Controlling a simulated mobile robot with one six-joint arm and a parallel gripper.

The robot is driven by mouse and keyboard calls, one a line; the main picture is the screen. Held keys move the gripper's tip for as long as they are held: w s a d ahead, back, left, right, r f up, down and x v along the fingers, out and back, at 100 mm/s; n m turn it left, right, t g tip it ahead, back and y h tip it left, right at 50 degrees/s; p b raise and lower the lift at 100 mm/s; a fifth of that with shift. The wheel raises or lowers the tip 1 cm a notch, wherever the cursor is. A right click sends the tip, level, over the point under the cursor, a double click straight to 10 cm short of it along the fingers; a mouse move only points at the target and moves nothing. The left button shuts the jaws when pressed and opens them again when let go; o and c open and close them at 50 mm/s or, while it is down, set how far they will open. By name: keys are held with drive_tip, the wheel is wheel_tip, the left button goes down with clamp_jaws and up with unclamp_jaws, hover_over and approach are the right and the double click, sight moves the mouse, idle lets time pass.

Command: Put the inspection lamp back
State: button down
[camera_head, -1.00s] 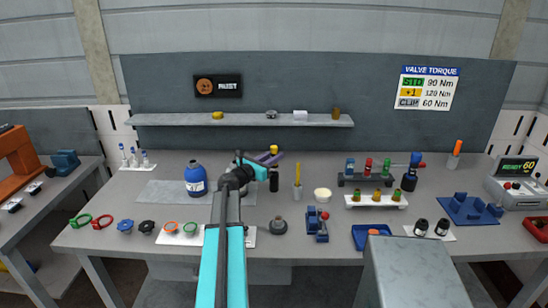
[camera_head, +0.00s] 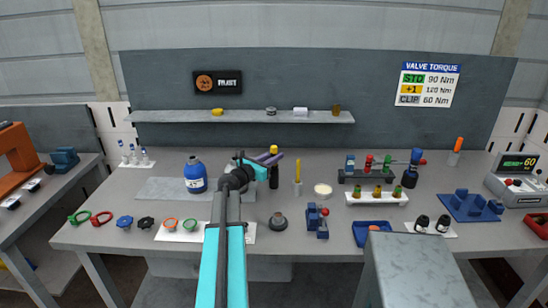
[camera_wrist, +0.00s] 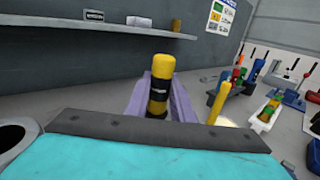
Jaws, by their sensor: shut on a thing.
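The inspection lamp appears to be the upright black cylinder with a yellow top; its black body (camera_head: 274,178) shows in the head view. In the wrist view its yellow-and-black upper part (camera_wrist: 160,85) stands between my purple fingers. My gripper (camera_head: 269,158) is shut on it from the sides. The lamp is at the middle of the bench, near the yellow stick. Its lower end is hidden in the wrist view, and I cannot tell whether it touches the bench.
Close to the right are a holder with a yellow stick (camera_head: 297,184) and a pale round dish (camera_head: 323,190). A blue bottle (camera_head: 195,178) stands left on a grey mat. A dark round base (camera_head: 279,222) and a blue fixture (camera_head: 316,222) are in front. A shelf (camera_head: 245,119) runs behind.

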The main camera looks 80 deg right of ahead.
sight(273, 147)
drive_tip(key=shift+f, duration=0.3)
drive_tip(key=c, duration=1.5)
unclamp_jaws()
drive_tip(key=shift+o, duration=0.2)
drive_tip(key=shift+r, duration=0.1)
drive_tip(key=shift+r+p, duration=1.9)
drive_tip(key=shift+r, duration=1.05)
drive_tip(key=shift+w, duration=0.1)
